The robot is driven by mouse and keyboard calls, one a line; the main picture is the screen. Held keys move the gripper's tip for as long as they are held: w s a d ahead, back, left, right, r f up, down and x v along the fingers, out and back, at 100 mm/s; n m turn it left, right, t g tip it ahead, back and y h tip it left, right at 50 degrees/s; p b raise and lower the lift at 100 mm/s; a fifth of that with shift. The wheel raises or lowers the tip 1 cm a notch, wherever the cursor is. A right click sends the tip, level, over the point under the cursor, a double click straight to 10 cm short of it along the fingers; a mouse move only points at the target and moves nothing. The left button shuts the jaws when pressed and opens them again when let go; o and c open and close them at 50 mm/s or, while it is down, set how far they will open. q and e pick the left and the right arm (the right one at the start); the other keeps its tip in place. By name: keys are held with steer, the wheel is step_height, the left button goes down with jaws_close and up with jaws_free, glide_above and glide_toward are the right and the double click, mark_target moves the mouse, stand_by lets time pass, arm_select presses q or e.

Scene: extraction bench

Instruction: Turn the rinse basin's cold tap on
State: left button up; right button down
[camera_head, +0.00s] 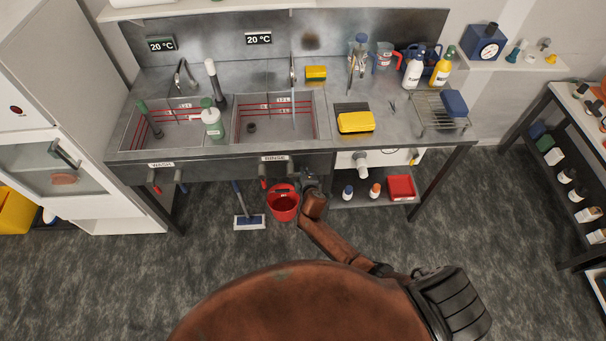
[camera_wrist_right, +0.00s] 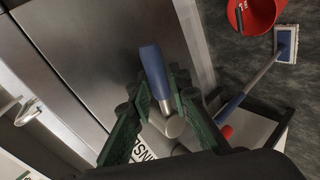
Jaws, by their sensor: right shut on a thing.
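The rinse basin (camera_head: 247,137) is the right sink in the head view, with a RINSE label (camera_head: 273,158) on its front edge. Below it, a red-handled tap (camera_head: 263,183) shows. The cold tap's blue lever (camera_wrist_right: 153,68) on a metal stem shows in the right wrist view. My right gripper (camera_head: 306,182) is at the front of the bench, just right of the label. In the wrist view its green fingers (camera_wrist_right: 161,88) are on both sides of the lever, shut on it. The gripper largely hides this tap in the head view. My left gripper is not in view.
A red bucket (camera_head: 284,205) and a blue mop (camera_head: 247,219) stand on the floor below the bench. A lower shelf to the right holds small bottles and a red tray (camera_head: 401,187). The wash basin (camera_head: 165,130) is at the left. The floor in front is clear.

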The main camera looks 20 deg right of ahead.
steer(key=shift+r, duration=0.1)
steer(key=c, duration=1.8)
jaws_free()
steer(key=v, duration=1.2)
